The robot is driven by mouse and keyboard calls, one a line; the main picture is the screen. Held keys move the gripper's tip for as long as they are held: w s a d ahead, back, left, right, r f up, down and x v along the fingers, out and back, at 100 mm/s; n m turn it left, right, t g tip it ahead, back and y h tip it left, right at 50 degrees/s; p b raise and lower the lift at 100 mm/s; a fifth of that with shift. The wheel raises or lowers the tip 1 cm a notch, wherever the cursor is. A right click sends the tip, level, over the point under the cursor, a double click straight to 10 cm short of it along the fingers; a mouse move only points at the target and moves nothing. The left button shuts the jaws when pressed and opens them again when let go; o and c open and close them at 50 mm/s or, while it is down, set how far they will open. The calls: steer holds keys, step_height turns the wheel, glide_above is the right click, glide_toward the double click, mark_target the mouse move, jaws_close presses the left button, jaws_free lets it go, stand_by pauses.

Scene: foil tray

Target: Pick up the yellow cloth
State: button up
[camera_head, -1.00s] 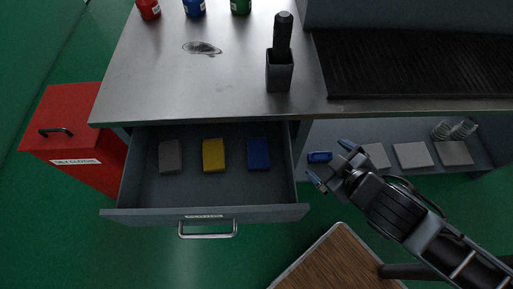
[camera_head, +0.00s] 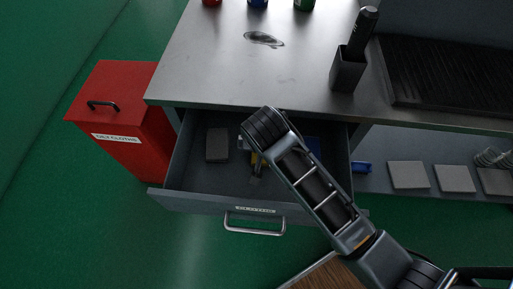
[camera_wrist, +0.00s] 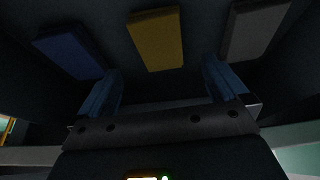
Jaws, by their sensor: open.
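The yellow cloth (camera_wrist: 156,39) is a folded block lying in the open drawer (camera_head: 178,180). In the wrist view it sits between a blue cloth (camera_wrist: 69,52) and a grey cloth (camera_wrist: 254,28). My gripper (camera_wrist: 162,88) is open and empty, its two blue fingers spread to either side of the yellow cloth's line and apart from it. In the head view my arm covers most of the yellow cloth, and only a bit of yellow shows. The grey cloth (camera_head: 217,145) is clear there; the blue cloth (camera_head: 313,146) is partly hidden.
The drawer's front and side walls surround the cloths, with the worktop (camera_head: 230,75) overhanging its back. A black holder (camera_head: 347,70) stands on the worktop. A red oily-cloths bin (camera_head: 130,130) stands left. A shelf on the right holds grey pads (camera_head: 409,176).

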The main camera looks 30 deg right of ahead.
steer(key=x, duration=0.7)
steer(key=shift+s+a+f, duration=0.15)
steer(key=shift+s+f, duration=0.05)
steer(key=shift+f, duration=0.05)
steer(key=shift+c, duration=0.3)
steer(key=c, duration=1)
step_height(320, 180, up, 10)
steer(key=shift+r, duration=0.1)
steer(key=shift+c, duration=0.2)
steer(key=o, duration=0.5)
steer(key=c, duration=0.4)
